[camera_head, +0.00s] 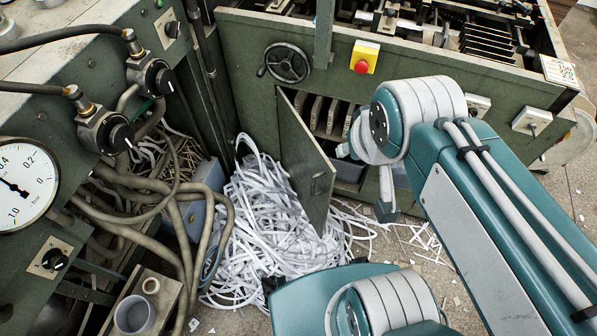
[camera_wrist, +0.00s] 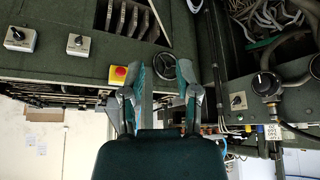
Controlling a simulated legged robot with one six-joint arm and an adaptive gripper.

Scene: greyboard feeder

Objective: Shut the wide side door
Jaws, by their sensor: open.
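The wide side door (camera_head: 308,165) is a dark green panel with a small latch plate near its free edge. In the head view it stands open, swung out from the left side of a opening in the green machine front (camera_head: 415,85). Pale shredded strips (camera_head: 255,215) lie heaped against its left side and around its lower end. My gripper (camera_wrist: 162,75) shows in the wrist view with its two fingers apart and nothing between them. In the head view my arm's end is right of the door, partly hiding the opening. I cannot make out the door surely in the wrist view.
A handwheel (camera_head: 287,62) and a red stop button on a yellow box (camera_head: 364,57) stick out above the opening. At left are a pressure gauge (camera_head: 24,184), hoses and knobs. Loose strips litter the floor (camera_head: 450,284) right of the door.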

